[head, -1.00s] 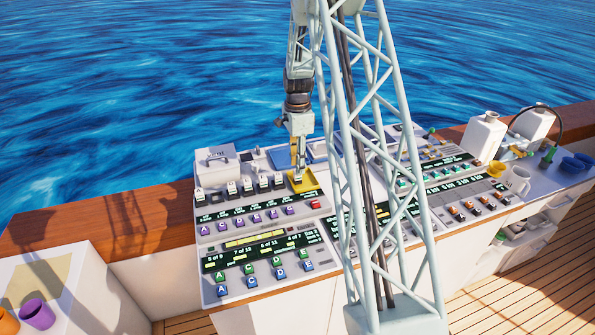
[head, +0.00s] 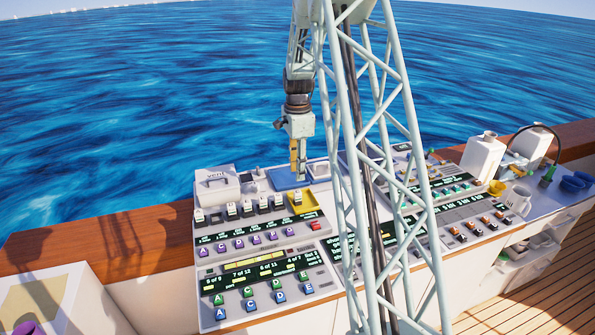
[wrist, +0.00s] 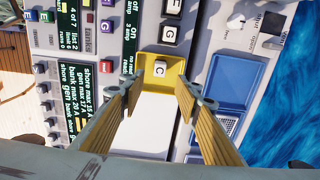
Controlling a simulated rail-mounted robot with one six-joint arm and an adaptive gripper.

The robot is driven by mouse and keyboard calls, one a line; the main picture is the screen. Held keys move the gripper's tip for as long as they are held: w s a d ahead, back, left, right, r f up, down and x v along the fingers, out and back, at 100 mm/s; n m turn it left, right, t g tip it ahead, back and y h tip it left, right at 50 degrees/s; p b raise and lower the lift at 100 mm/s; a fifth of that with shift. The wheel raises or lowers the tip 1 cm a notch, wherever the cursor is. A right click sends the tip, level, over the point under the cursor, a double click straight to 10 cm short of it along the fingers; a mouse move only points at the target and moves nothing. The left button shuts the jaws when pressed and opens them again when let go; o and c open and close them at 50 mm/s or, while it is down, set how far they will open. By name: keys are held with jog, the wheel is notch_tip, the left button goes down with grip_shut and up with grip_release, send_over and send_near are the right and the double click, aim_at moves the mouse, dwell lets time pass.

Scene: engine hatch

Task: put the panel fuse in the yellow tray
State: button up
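The yellow tray (head: 304,206) is at the right end of a row of white blocks on the console. It also shows at the centre of the wrist view (wrist: 180,60). A small white block marked C (wrist: 160,70) sits inside it, and this block also shows in the head view (head: 297,197). It may be the panel fuse; no label says so. My gripper (wrist: 159,90) is open, its yellow fingers spread wide with nothing between them. In the head view my gripper (head: 298,175) is above the tray, apart from the block.
A blue tray (wrist: 228,78) lies beside the yellow one. A row of lettered white blocks (head: 232,210) and a grey box (head: 216,186) are to the left. A red button (head: 316,225) is close in front. White jugs (head: 483,155) stand far right.

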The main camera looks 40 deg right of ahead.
jog(key=shift+a+r, duration=0.1)
dwell(0.3)
jog(key=s+a+r+n+t, duration=0.1)
jog(key=s+a+r+n, duration=0.35)
jog(key=a+r, duration=0.7)
jog(key=s+a+r+n+t, duration=0.1)
jog(key=s+a+r+n, duration=0.35)
jog(key=a+r, duration=0.65)
jog(key=s+a+r+n, duration=0.4)
jog(key=s+a+r, duration=0.3)
jog(key=s+a, duration=0.3)
jog(key=s+a+n+t, duration=0.1)
jog(key=s+a+n, duration=0.3)
jog(key=s, duration=0.8)
jog(key=s+a+n, duration=0.5)
jog(key=s, duration=0.7)
jog(key=shift+s+a+r+n+t, duration=0.25)
jog(key=shift+a+r+n+t, duration=0.05)
jog(key=shift+a+r+t, duration=0.15)
jog(key=shift+d, duration=0.15)
